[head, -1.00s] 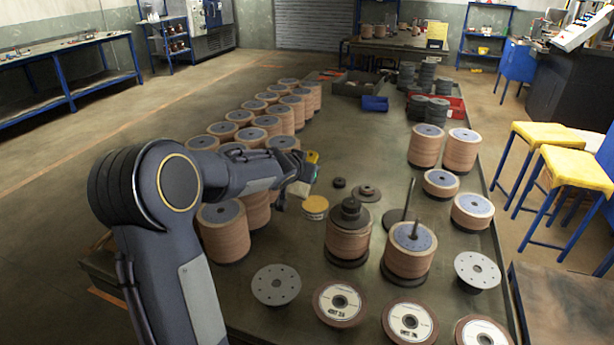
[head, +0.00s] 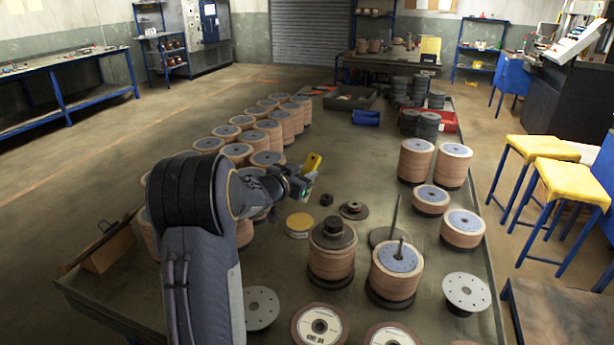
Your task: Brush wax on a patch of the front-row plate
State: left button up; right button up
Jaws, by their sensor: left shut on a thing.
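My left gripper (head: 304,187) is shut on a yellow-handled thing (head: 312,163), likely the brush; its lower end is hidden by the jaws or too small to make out. It is held above the table, just behind a round tin with a yellow-orange top (head: 299,221), likely the wax. In the front row are a grey plate with holes (head: 262,303), partly covered by my left arm, and another pale plate with holes (head: 466,291) at the right. No wax patch can be made out on either. My right gripper is out of view.
A spindle stack of discs (head: 332,262) and another with a blue-grey top (head: 397,270) stand right of the tin. Labelled discs (head: 320,326) lie at the front edge. Stacks of brown discs (head: 268,135) line the table's left side.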

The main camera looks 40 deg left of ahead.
pick_arm(q)
jog(key=shift+w+d+f+h, duration=0.15)
jog(key=shift+w+h, duration=0.1)
jog(key=shift+h, duration=0.05)
jog(key=shift+f+t, duration=0.15)
jog(key=shift+t, duration=0.15)
notch_tip(320, 180, down, 6)
jog(key=b, duration=0.5)
jog(key=shift+r, duration=0.25)
jog(key=shift+f+b, duration=0.7)
jog(key=shift+b, duration=0.05)
dwell(0.4)
jog(key=shift+r, duration=0.1)
dwell(0.5)
notch_tip(320, 180, up, 7)
jog(key=p, duration=0.6)
jog(key=shift+s, duration=0.1)
dwell(0.7)
